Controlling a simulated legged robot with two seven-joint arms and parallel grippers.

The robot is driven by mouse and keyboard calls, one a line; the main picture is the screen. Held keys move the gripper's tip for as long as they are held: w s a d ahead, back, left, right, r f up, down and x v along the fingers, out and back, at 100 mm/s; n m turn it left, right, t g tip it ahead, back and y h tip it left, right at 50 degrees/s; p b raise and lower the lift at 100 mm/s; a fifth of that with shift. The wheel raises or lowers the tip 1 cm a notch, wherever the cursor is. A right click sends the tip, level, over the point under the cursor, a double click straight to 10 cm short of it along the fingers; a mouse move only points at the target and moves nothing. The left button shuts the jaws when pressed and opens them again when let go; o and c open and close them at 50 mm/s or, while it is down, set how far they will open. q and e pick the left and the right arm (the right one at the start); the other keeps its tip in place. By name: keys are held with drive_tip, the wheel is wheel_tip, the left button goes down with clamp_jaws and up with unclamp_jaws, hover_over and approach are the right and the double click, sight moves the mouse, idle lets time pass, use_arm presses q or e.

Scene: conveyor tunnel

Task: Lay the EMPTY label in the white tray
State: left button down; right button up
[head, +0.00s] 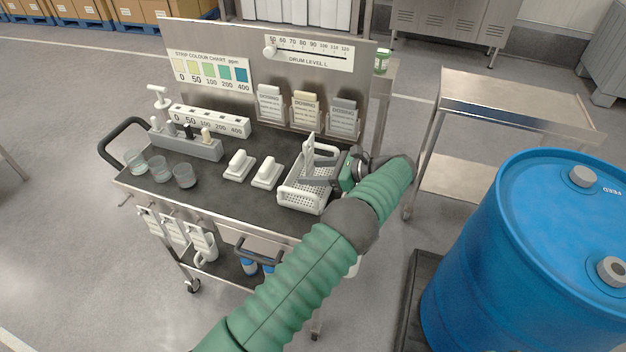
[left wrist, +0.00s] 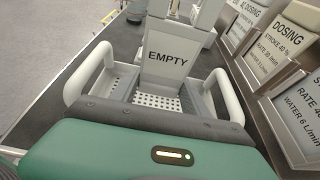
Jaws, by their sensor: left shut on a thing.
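The white tray (head: 301,206) is a perforated basket with raised handles near the right end of the cart's dark top. It also shows in the left wrist view (left wrist: 229,98), with a handle on either side. My left gripper (head: 314,170) reaches in from the right over the tray. It is shut on the EMPTY label (left wrist: 167,52), a pale plate with dark lettering that faces the wrist camera. The label stands roughly upright over the tray's perforated floor. Whether its lower edge touches the floor cannot be told. My right gripper is not in view.
Two white blocks (head: 266,173) sit left of the tray. Dosing cards in holders (head: 306,112) stand behind it against the back panel (head: 210,45). Beakers (head: 160,170) stand at the cart's left. A blue drum (head: 520,260) and a steel table (head: 515,97) are at right.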

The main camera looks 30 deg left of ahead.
use_arm(q)
drive_tip(key=f, duration=0.3)
drive_tip(key=shift+w+a+f, duration=0.15)
drive_tip(key=shift+w+f, duration=0.1)
drive_tip(key=shift+w, duration=0.1)
drive_tip(key=shift+s+r, duration=0.15)
drive_tip(key=shift+s, duration=0.15)
drive_tip(key=c, duration=0.6)
unclamp_jaws()
drive_tip(key=shift+w, duration=0.15)
drive_tip(key=shift+o, duration=0.2)
